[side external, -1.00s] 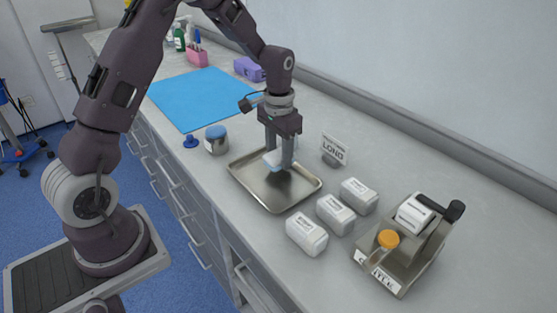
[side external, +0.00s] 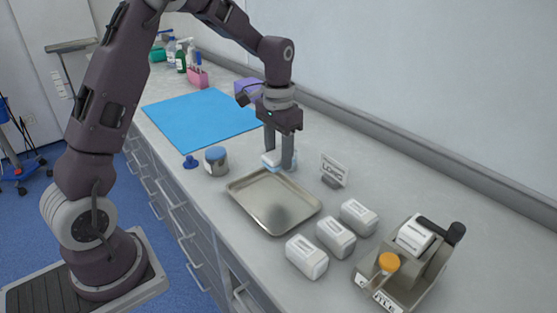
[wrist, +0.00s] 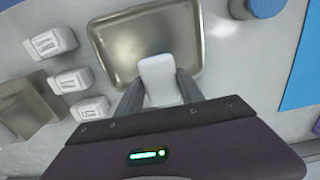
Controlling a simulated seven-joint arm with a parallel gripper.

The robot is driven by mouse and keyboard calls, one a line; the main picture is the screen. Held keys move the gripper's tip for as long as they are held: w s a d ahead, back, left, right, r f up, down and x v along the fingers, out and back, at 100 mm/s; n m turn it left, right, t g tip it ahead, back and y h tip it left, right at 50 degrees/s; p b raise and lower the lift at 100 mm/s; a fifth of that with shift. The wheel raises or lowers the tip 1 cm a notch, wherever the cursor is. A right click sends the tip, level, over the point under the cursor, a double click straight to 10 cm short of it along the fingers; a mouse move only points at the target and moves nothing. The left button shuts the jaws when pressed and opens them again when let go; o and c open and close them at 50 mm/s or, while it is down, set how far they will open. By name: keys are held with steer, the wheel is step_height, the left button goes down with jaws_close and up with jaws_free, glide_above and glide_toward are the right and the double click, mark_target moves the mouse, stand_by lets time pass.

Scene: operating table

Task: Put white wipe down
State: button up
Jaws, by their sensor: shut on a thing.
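The white wipe (wrist: 160,76) is a small pale block between the two fingers of my gripper (wrist: 160,88) in the wrist view. In the side view my gripper (side external: 279,162) points down at the back edge of the metal tray (side external: 245,207), shut on the wipe (side external: 268,158), whose underside looks bluish. Fingers partly hide the wipe. In the wrist view the wipe overlaps the near rim of the tray (wrist: 200,45). The tray looks empty. I cannot tell whether the wipe touches the counter.
A LONG sign (side external: 333,170) stands right of my gripper. Several white labelled packs (side external: 306,257) lie right of the tray, then a dispenser (side external: 408,262) with an orange-capped bottle. A blue-lidded jar (side external: 216,161) and blue mat (side external: 200,119) lie left.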

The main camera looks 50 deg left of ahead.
stand_by(0.3)
steer(key=w+a, duration=0.3)
steer(key=a, duration=0.4)
glide_above(254, 158)
steer(key=d, duration=0.1)
steer(key=f, duration=0.9)
steer(key=shift+a, duration=0.4)
steer(key=shift+f, duration=0.1)
steer(key=shift+f, duration=0.1)
steer(key=o, duration=1.3)
